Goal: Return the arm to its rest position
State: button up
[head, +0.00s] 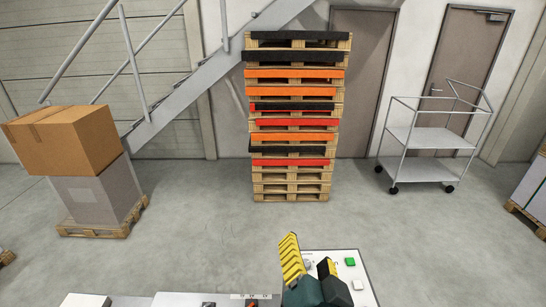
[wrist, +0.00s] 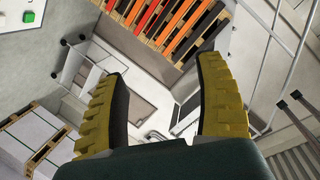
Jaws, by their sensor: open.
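My gripper (head: 308,262) is at the bottom of the head view, with yellow ribbed fingers and a dark green body. It is in front of a white panel (head: 372,296) with a green button (head: 350,262). In the wrist view my gripper (wrist: 163,85) has its two yellow fingers spread wide apart. Nothing is between them except the distant background. The rest of my arm is out of the frame or hidden.
A tall pallet stack (head: 291,181) with orange, red and black strips stands ahead. A cardboard box (head: 75,140) on a wrapped load is at left. A wheeled cart (head: 432,139) is at right, and stairs (head: 200,75) rise behind. The grey floor (head: 200,240) between is clear.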

jog(key=s+r+n+t, duration=0.3)
jog(key=s+r, duration=0.2)
jog(key=r, duration=0.3)
jog(key=s+r+n+t, duration=0.3)
jog(key=s+r, duration=0.2)
jog(key=r, duration=0.2)
notch_tip(320, 180, up, 20)
jog(key=n+t+p, duration=0.1)
jog(key=p, duration=1.8)
jog(key=shift+d+n, duration=0.3)
jog(key=shift+w+r, duration=0.1)
